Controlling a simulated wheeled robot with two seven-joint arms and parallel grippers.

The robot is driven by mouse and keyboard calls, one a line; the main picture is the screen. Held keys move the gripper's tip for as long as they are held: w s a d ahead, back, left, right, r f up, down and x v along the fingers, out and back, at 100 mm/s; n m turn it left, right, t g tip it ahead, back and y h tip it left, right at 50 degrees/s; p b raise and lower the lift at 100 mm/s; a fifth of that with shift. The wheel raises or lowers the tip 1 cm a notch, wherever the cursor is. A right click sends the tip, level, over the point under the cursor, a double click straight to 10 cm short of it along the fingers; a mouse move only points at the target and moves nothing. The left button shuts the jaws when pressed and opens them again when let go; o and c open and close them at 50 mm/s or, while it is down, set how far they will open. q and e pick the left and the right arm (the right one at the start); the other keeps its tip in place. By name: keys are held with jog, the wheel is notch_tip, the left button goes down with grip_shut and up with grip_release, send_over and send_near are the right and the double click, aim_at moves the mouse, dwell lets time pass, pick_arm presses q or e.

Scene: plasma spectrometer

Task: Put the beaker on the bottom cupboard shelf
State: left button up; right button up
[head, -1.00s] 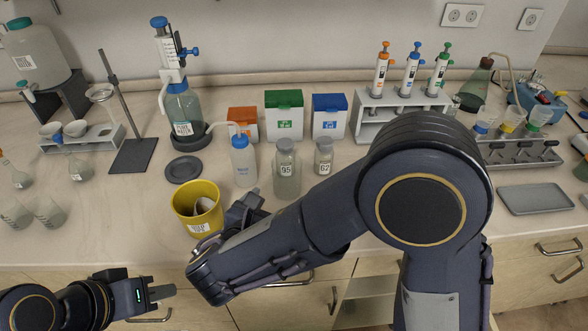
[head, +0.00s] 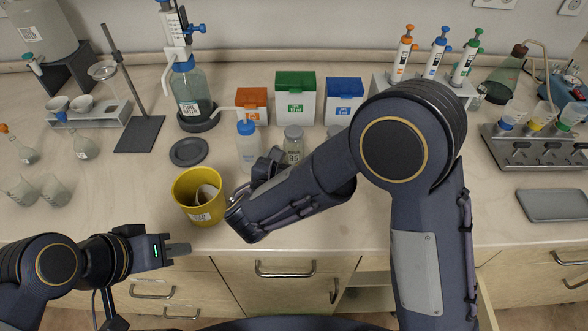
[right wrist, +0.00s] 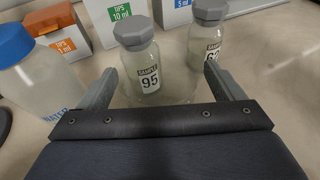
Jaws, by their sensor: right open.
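In the right wrist view, my open right gripper (right wrist: 165,95) has its fingers on either side of a faint clear glass outline (right wrist: 185,88), seemingly a beaker, in front of sample bottle 95 (right wrist: 140,60). I cannot tell whether they touch it. The head view shows this gripper (head: 270,165) low over the counter, its fingertips partly hidden. Two more clear beaker-like vessels (head: 22,190) (head: 55,190) stand at the far left. My left gripper (head: 178,249) hangs in front of the counter, its jaw opening unclear. The open cupboard (head: 365,292) below is mostly hidden by my right arm.
A yellow bin (head: 185,210) stands left of the right gripper. A wash bottle (head: 249,150) and sample bottle 67 (right wrist: 208,35) stand close by. Tip boxes (head: 295,100) line the back. A grey tray (head: 555,205) lies at the right.

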jog(key=c, duration=1.2)
